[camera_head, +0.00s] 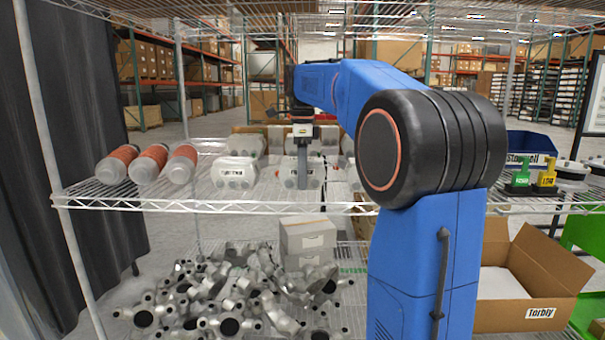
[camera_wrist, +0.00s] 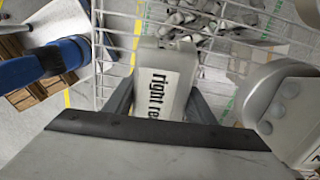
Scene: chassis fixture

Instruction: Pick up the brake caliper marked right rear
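The brake caliper labelled "right re…" (camera_wrist: 165,62) is pale grey and sits between the two fingers of my gripper (camera_wrist: 160,100) in the wrist view. The rest of its label is hidden by the gripper body. The fingers lie close along both its sides; I cannot tell whether they press on it. In the head view my gripper (camera_head: 302,180) points down over this caliper (camera_head: 288,174) on the wire shelf, and a finger covers part of its front. The caliper appears level with its neighbour, a similar labelled caliper (camera_head: 237,172) to the left.
Other calipers (camera_head: 243,146) stand behind on the wire shelf (camera_head: 215,206). Three orange-banded cylinders (camera_head: 152,161) lie at the left. Green and yellow tagged items (camera_head: 521,178) and a blue bin (camera_head: 532,143) are at the right. Metal parts (camera_head: 230,300) and an open carton (camera_head: 540,275) are below.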

